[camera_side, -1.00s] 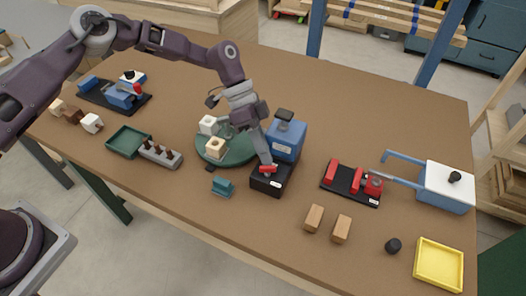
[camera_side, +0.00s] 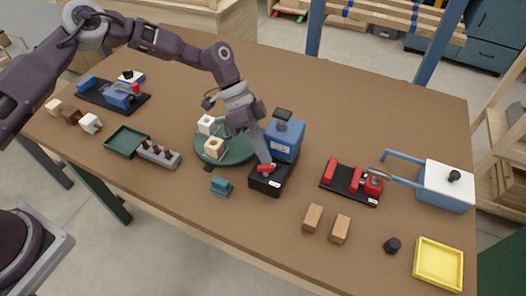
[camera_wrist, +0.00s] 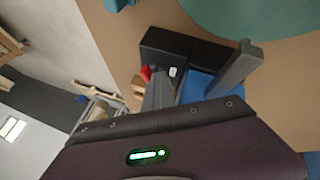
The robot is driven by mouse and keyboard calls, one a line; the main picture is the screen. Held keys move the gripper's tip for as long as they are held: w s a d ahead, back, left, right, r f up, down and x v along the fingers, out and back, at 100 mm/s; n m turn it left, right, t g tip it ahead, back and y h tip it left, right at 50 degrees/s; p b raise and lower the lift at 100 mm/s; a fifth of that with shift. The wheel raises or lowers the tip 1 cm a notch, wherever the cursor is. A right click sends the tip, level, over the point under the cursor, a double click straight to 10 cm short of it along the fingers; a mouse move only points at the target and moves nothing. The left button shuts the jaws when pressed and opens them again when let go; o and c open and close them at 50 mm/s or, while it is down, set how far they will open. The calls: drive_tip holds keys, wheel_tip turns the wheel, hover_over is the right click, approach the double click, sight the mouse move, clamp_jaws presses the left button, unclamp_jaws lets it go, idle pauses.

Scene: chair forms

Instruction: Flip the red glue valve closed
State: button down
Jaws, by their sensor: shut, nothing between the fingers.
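The glue station has a blue tank (camera_side: 285,139) with a dark cap and a low black base (camera_side: 268,184) bearing a white label. The red valve lever (camera_side: 267,168) sits on top of the base; in the wrist view its red part (camera_wrist: 146,73) shows beside the grey finger. My gripper (camera_side: 265,165) points down at the lever, shut and empty. Its tip is at or touching the lever; exact contact cannot be told. The finger hides part of the lever.
A green round plate (camera_side: 240,151) with white and cream blocks stands left of the base. A small teal part (camera_side: 221,185) lies in front. A black fixture with red blocks (camera_side: 350,184) and two wooden blocks (camera_side: 313,218) are to the right.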

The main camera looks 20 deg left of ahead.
drive_tip(key=shift+s+d+r, duration=0.3)
drive_tip(key=shift+d+r, duration=0.05)
drive_tip(key=shift+d, duration=0.1)
drive_tip(key=a+v, duration=0.1)
drive_tip(key=v, duration=0.6)
drive_tip(key=shift+w+f, duration=0.3)
drive_tip(key=shift+f, duration=0.05)
drive_tip(key=a+r, duration=0.2)
drive_tip(key=a, duration=0.1)
drive_tip(key=shift+a+r, duration=0.1)
drive_tip(key=shift+r, duration=0.25)
drive_tip(key=x, duration=1)
